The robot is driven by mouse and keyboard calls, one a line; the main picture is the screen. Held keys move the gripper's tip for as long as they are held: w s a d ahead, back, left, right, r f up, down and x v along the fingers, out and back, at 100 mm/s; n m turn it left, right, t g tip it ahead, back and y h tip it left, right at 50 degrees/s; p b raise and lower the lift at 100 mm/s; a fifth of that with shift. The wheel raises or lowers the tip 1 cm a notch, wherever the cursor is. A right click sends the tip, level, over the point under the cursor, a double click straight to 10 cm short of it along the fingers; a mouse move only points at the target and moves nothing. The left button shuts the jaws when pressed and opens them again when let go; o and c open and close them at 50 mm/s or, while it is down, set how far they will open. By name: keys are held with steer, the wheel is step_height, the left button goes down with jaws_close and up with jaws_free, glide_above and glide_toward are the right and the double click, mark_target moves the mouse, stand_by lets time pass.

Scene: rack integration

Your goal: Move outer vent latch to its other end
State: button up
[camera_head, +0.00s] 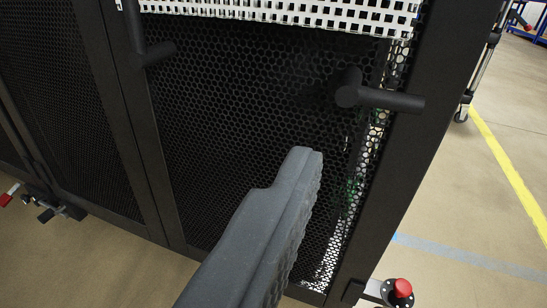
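Two black latch-like handles show on the black rack's perforated door. The right handle (385,98) has a round hub near the door's right edge, and its bar points right over the frame post. The left handle (148,50) is near the inner frame post, with a short stub pointing right. The picture does not label which is the outer vent latch. My gripper (305,160) shows as a dark grey finger with a ridged side, rising from the bottom centre. Its tip is below and left of the right handle, apart from it. A second finger cannot be made out clearly.
The perforated mesh door (230,110) fills the middle, with a white perforated panel (300,12) above. The black frame post (425,150) stands at right. A red knob (403,287) is at its foot. Open floor with a yellow line (510,170) lies to the right.

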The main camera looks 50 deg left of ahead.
mark_target(389, 96)
steer(key=b+x, duration=0.1)
steer(key=x, duration=0.3)
steer(key=f+b+x, duration=0.1)
steer(key=x, duration=0.3)
steer(key=a+b+x, duration=0.1)
steer(key=x, duration=0.4)
steer(key=shift+s+f, duration=0.15)
steer(key=shift+s, duration=0.25)
steer(key=shift+d, duration=0.1)
steer(key=c, duration=0.8)
